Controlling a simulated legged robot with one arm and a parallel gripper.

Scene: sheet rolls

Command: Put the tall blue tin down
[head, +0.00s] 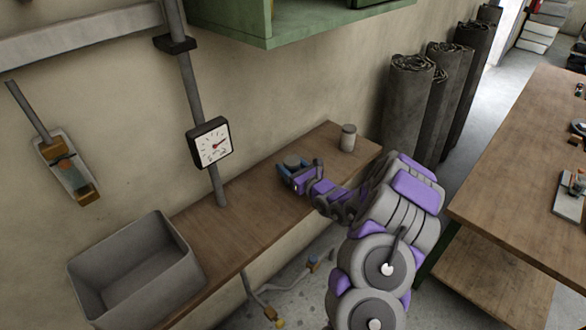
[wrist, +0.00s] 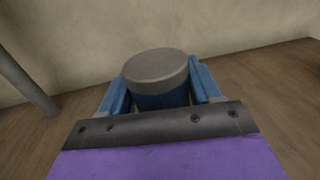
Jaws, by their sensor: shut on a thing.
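The tall blue tin (wrist: 160,101) has a grey lid and stands upright between the two blue fingers of my gripper (wrist: 162,98) in the wrist view. In the head view my gripper (head: 293,172) is over the narrow wooden shelf (head: 240,215) along the wall, and the tin's grey lid (head: 291,160) shows between the fingers. The gripper is shut on the tin. The tin's base is hidden, so I cannot tell whether it touches the shelf.
A small grey tin (head: 348,138) stands near the shelf's right end. A grey open bin (head: 137,268) is at the left end. A pipe with a gauge (head: 210,143) rises by the wall. A green cabinet (head: 300,22) hangs above. Dark rolls (head: 408,100) stand to the right.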

